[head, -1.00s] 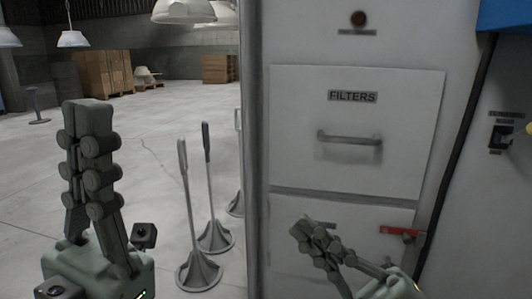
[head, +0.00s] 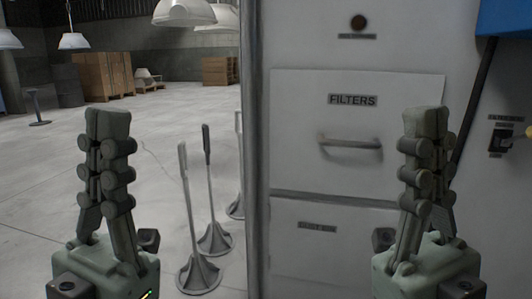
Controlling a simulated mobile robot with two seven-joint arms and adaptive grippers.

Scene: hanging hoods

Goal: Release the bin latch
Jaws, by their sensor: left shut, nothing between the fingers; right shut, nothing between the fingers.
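The lower panel (head: 310,252) of the grey cabinet carries a small label too blurred to read. It is closed under the FILTERS drawer (head: 300,155), also closed. The red latch at the lower panel's upper right does not show now; my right gripper and its arm cover that place. My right gripper (head: 425,118) is shut and empty, pointing up in front of the cabinet's right part. My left gripper (head: 108,120) is shut and empty, pointing up over the open floor at left. Whether the latch is released cannot be seen.
Several grey stands with upright rods (head: 199,272) stand on the floor left of the cabinet edge. A switch (head: 503,138) and a dark cable are on the right panel. Wooden crates (head: 104,75) and hanging hoods (head: 183,13) are farther back.

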